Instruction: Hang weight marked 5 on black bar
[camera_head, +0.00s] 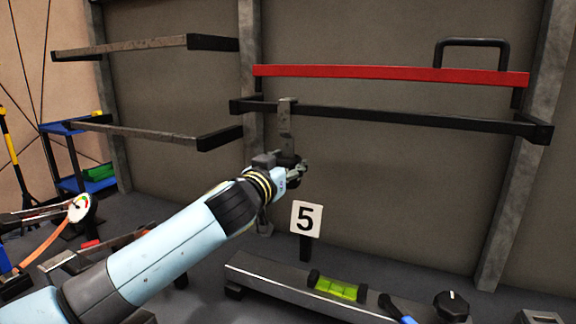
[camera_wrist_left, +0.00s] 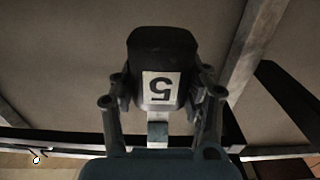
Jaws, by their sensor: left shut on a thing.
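The weight (camera_wrist_left: 163,50) is a dark block with a white label marked 5, upside down in the left wrist view. My left gripper (camera_wrist_left: 163,92) is shut on it, with a finger on each side. In the head view my left gripper (camera_head: 294,170) is just below the black bar (camera_head: 390,118), which runs level along the wall. The weight's grey hook strap (camera_head: 286,122) rises from the gripper and crosses in front of the bar, its top near the bar's upper edge. I cannot tell whether the hook rests on the bar. The weight's body is mostly hidden by the gripper. My right gripper is out of view.
A red bar (camera_head: 390,74) runs above the black bar, with a black handle shape (camera_head: 472,42) at its right. Grey bars (camera_head: 135,134) are at the left.

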